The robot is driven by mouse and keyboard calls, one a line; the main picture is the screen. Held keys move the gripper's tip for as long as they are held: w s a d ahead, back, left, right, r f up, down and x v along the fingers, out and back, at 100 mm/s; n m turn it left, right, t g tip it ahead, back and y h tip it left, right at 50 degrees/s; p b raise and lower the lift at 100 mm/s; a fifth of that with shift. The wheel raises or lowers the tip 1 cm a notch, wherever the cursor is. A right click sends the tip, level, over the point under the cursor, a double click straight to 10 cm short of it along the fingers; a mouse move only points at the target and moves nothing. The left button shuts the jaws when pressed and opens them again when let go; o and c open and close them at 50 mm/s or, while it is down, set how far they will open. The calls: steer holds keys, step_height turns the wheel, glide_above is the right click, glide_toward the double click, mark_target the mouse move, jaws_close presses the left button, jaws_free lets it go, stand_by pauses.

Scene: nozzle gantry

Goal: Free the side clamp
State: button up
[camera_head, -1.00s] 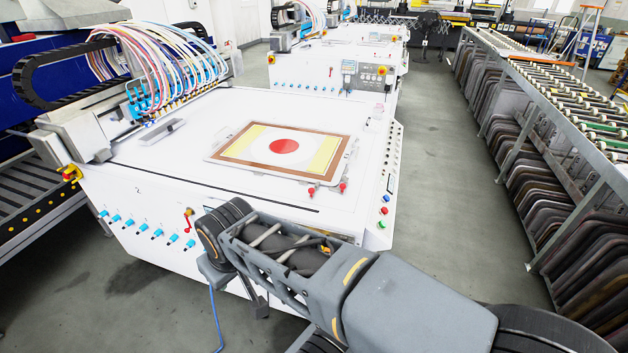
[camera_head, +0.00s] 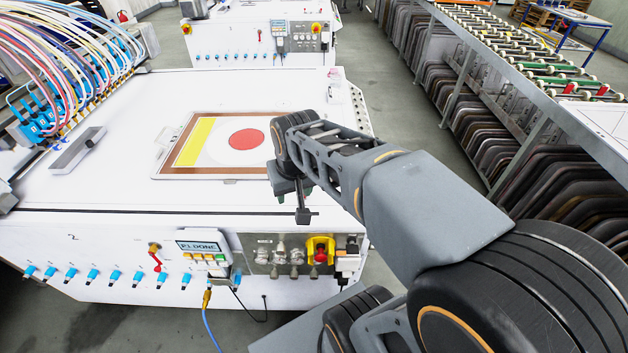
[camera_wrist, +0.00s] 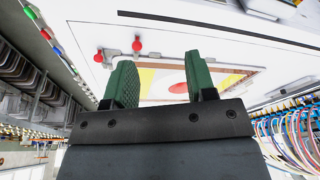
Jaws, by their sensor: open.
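Two red-knobbed clamps show in the wrist view, a nearer-centre one (camera_wrist: 137,46) and one beside it (camera_wrist: 99,56), at the edge of the framed print (camera_wrist: 225,65). I cannot tell which is the side clamp. In the head view my arm hides them; the print (camera_head: 208,152), with a red disc and yellow band, lies flat on the white machine bed. My gripper (camera_wrist: 158,62) has green fingers spread apart with nothing between them. It stays apart from the knobs. In the head view my gripper (camera_head: 288,186) hangs over the print's near right corner.
The machine's front panel carries a red lever (camera_head: 155,258), a small display (camera_head: 202,246) and a red stop button on yellow (camera_head: 320,254). Coloured hoses (camera_head: 70,50) arch at the left. A roller rack (camera_head: 520,60) stands at right, past a clear floor aisle.

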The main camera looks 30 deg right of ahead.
steer(key=w+d+f+m+g+p, duration=0.1)
steer(key=w+d+m+g, duration=0.25)
steer(key=w+d, duration=0.6)
steer(key=shift+m+t, duration=0.45)
steer(key=f, duration=0.4)
steer(key=w+f, duration=0.1)
steer(key=f, duration=0.3)
steer(key=w+a+f+p, duration=0.1)
steer(key=f, duration=0.3)
steer(key=shift+a, duration=0.1)
steer(key=shift+f, duration=0.95)
